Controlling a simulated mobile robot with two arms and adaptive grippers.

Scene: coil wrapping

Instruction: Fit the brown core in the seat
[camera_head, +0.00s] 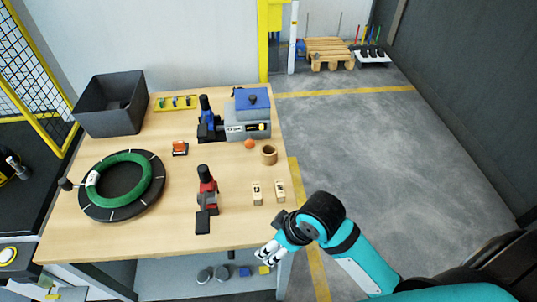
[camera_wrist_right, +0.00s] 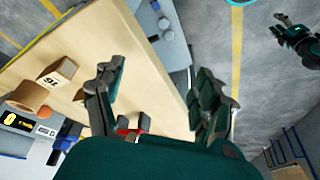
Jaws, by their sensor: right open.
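The brown core (camera_head: 269,155) is a short hollow cylinder standing on the table near its right edge. It also shows at the left of the right wrist view (camera_wrist_right: 28,95). Beside it is a grey machine (camera_head: 251,127) with a small display and a blue top. I cannot tell which part is the seat. My right gripper (camera_head: 268,252) is open and empty off the front right corner of the table, apart from the core. Its two spread fingers show in the wrist view (camera_wrist_right: 160,80).
An orange ball (camera_head: 249,144) lies beside the core. A green coil (camera_head: 124,180) rests on a black turntable at left. A dark bin (camera_head: 112,104) stands behind.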

